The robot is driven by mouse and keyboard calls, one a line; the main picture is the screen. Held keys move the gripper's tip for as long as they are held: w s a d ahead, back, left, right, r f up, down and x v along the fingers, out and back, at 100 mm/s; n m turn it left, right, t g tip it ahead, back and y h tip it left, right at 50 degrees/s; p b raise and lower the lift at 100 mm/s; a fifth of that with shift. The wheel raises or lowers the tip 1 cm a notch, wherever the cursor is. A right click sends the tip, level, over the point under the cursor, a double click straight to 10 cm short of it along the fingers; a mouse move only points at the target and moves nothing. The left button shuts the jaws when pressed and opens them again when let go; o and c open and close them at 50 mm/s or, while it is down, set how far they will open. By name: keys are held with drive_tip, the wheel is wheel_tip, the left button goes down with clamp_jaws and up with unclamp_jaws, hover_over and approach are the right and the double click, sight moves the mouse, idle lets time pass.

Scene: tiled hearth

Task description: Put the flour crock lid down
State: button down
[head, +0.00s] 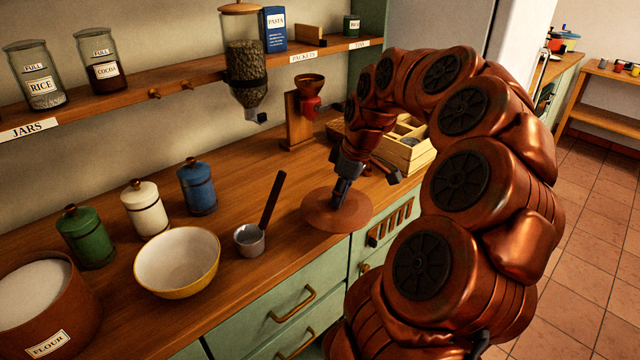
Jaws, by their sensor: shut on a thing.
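The flour crock lid (318,212) is a flat, round brown disc at the front edge of the wooden counter, right of the scoop. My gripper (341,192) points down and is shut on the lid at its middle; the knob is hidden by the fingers. The lid looks about level, and I cannot tell whether it touches the counter or hangs just above it. The flour crock (58,312) stands open at the lower left, full of white flour, with a FLOUR label on its front.
A dark-handled scoop (250,240) and a yellow-rimmed bowl (178,263) stand left of the lid. Green, white and blue canisters (141,209) line the back. A wooden box (405,150) and a grinder (300,115) stand behind. The wooden counter (262,172) is bare behind the scoop.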

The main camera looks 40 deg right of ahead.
drive_tip(key=w+d+p, duration=0.1)
drive_tip(key=w+d, duration=0.1)
drive_tip(key=w, duration=0.1)
drive_tip(key=w+d, duration=0.2)
drive_tip(key=w, duration=0.1)
drive_tip(key=w+d+f+p, duration=0.1)
drive_tip(key=w+d, duration=0.2)
drive_tip(key=w, duration=0.1)
drive_tip(key=shift+p, duration=0.3)
drive_tip(key=shift+s+p+x, duration=0.2)
drive_tip(key=shift+p+x, duration=0.1)
drive_tip(key=shift+x, duration=0.55)
drive_tip(key=shift+s+p+x, duration=0.2)
drive_tip(key=shift+p+x, duration=0.05)
drive_tip(key=shift+x, duration=0.65)
drive_tip(key=shift+d+f, duration=0.15)
drive_tip(key=shift+f, duration=0.1)
drive_tip(key=c, duration=1)
unclamp_jaws()
drive_tip(key=b+v, duration=0.2)
drive_tip(key=v, duration=1)
drive_tip(key=shift+r, duration=0.15)
